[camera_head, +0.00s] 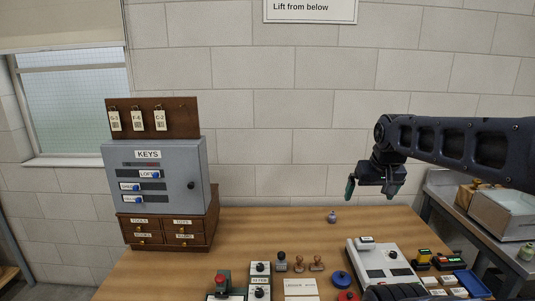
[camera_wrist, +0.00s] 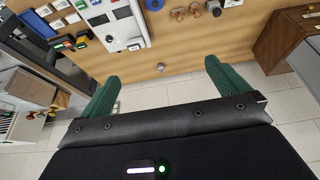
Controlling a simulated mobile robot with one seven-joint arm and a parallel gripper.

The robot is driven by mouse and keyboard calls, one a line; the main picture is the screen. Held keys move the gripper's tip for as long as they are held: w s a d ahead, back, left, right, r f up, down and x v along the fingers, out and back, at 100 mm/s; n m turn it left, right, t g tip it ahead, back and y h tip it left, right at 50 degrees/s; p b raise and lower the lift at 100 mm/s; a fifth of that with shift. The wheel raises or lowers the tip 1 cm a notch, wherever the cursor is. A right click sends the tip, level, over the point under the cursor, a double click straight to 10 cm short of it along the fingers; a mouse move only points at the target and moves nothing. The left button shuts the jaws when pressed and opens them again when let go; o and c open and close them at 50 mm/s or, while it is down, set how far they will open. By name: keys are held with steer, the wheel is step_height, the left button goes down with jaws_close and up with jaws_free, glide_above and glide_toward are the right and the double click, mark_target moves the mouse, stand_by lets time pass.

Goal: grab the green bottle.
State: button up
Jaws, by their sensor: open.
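My gripper (camera_head: 371,190) is open and empty above the back right of the wooden table. Its two green fingers are spread in the wrist view (camera_wrist: 161,72). No clearly green bottle stands on the table. A small pale green bottle or jar (camera_head: 526,251) is at the right edge of the head view, on the grey side bench, well right of my gripper. A small grey-purple bottle (camera_head: 332,216) stands near the table's back edge, between the fingertips in the wrist view (camera_wrist: 160,67).
The wooden table (camera_head: 200,270) holds a grey key cabinet (camera_head: 155,175) at left, stamps (camera_head: 298,263), and a grey panel (camera_head: 385,265). A green item with a red top (camera_head: 222,283) is at the front.

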steer(key=c, duration=0.7)
steer(key=w+d+m+h, duration=0.1)
steer(key=w+d+m, duration=0.3)
steer(key=w+d, duration=0.85)
steer(key=w+d+f+m+g+h, duration=0.1)
steer(key=w+d+m, duration=0.1)
steer(key=d, duration=0.7)
steer(key=w+d+f+m, duration=0.2)
steer(key=d, duration=0.7)
steer(key=m+g+h, duration=0.2)
steer(key=m, duration=0.4)
glide_toward(530, 244)
steer(key=f, duration=0.2)
steer(key=shift+d+x, duration=0.15)
steer(key=shift+x, duration=2.45)
steer(key=shift+d+x, duration=0.2)
steer(key=shift+x, duration=2.4)
